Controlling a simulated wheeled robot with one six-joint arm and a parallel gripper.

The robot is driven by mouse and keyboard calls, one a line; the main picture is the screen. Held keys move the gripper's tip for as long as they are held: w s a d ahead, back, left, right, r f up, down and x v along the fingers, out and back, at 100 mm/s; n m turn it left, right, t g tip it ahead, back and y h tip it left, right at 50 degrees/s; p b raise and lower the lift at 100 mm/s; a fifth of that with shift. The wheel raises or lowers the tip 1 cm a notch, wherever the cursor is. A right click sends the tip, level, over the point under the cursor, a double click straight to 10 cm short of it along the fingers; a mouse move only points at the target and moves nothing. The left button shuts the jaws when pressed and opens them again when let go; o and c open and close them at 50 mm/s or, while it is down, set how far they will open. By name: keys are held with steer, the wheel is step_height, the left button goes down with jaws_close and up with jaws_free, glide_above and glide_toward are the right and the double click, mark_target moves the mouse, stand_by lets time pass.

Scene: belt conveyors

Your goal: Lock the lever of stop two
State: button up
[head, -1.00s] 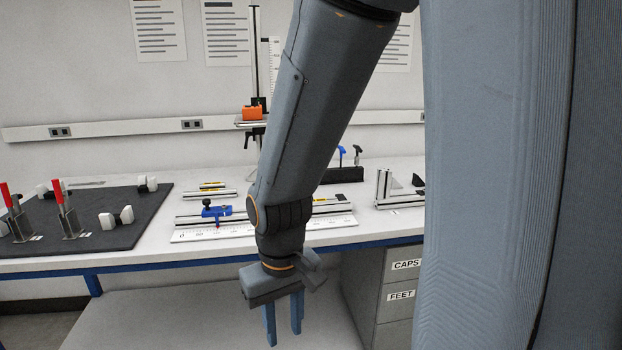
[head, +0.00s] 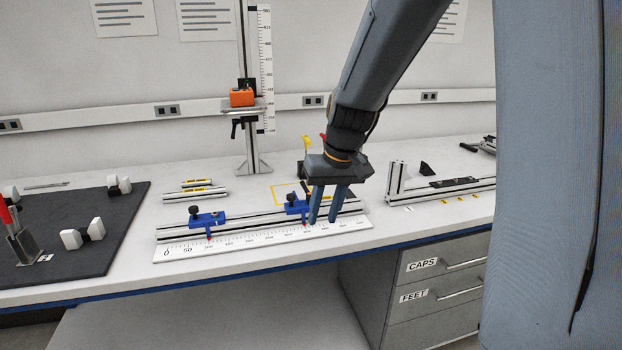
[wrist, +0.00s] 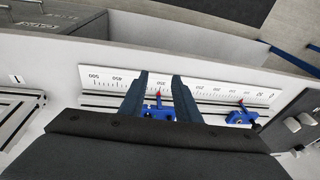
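Two blue stops sit on a grey rail (head: 262,217) behind a white ruler (head: 190,250). The left stop (head: 208,219) has a black knob; in the wrist view it is on the right (wrist: 240,117). The right stop (head: 295,207) is partly covered by my gripper (head: 323,221) in the head view. In the wrist view this stop (wrist: 158,112) shows between the fingers of my gripper (wrist: 159,75). The fingers point down, apart and empty, over the rail. I cannot tell whether they touch the stop. Numbers on the stops and the lever position are not readable.
A stand with an orange block (head: 241,97) rises behind the rail. Another rail fixture (head: 450,190) stands right. Drawers (head: 420,290) are below the bench. Free bench lies between rail and mat.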

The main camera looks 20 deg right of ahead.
steer(key=t+y, duration=0.1)
steer(key=t, duration=0.1)
glide_toward(305, 185)
steer(key=shift+n, duration=0.4)
steer(key=p+x, duration=0.1)
steer(key=x, duration=0.7)
steer(key=shift+w+f+p, duration=0.1)
steer(key=shift+w+p, duration=0.05)
steer(key=shift+p, duration=0.25)
steer(key=shift+c, duration=0.5)
jaws_close()
